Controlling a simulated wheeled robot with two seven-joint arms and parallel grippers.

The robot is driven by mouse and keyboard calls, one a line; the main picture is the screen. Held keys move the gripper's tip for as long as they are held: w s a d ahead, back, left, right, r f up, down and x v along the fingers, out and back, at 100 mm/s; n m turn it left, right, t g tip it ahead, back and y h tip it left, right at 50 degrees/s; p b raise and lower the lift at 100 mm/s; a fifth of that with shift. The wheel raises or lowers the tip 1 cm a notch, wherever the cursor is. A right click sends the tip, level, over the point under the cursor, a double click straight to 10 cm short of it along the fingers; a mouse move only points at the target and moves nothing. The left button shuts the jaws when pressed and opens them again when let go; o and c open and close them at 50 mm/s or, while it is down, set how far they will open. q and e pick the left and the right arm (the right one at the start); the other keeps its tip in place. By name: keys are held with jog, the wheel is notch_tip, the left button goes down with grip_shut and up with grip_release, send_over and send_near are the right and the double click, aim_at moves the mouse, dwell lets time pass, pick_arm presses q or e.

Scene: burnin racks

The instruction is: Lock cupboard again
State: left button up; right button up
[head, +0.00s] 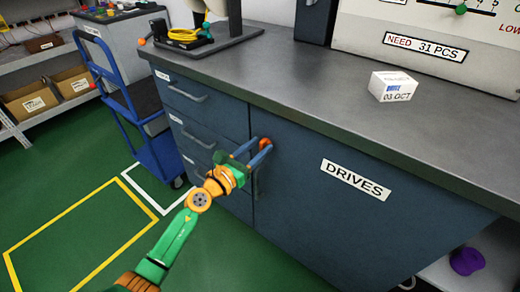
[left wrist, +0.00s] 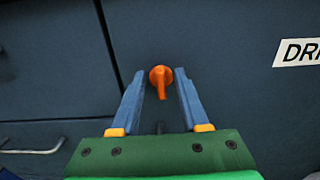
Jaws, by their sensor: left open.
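The cupboard door (head: 320,225), dark blue and labelled DRIVES, looks shut under the grey counter. An orange turn-knob (head: 265,144) sits near its upper left edge. In the left wrist view the knob (left wrist: 160,76) has a round head and a tab pointing straight down. My left gripper (head: 246,152) is open in front of the knob. In the left wrist view its two blue fingers stand on either side of the knob, with a visible gap on both sides. How deep the fingertips reach cannot be told. My right gripper is not in view.
Drawers with bar handles (head: 187,90) stand left of the door. The counter (head: 300,72) above overhangs the front and carries a white box (head: 392,86). A blue cart (head: 150,140) stands at the left. A purple object (head: 467,261) lies on a low shelf at right.

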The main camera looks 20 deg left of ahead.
pick_arm(q)
jog(key=shift+w+d, duration=0.1)
jog(key=shift+w, duration=0.15)
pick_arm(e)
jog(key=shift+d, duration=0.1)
pick_arm(q)
grip_shut()
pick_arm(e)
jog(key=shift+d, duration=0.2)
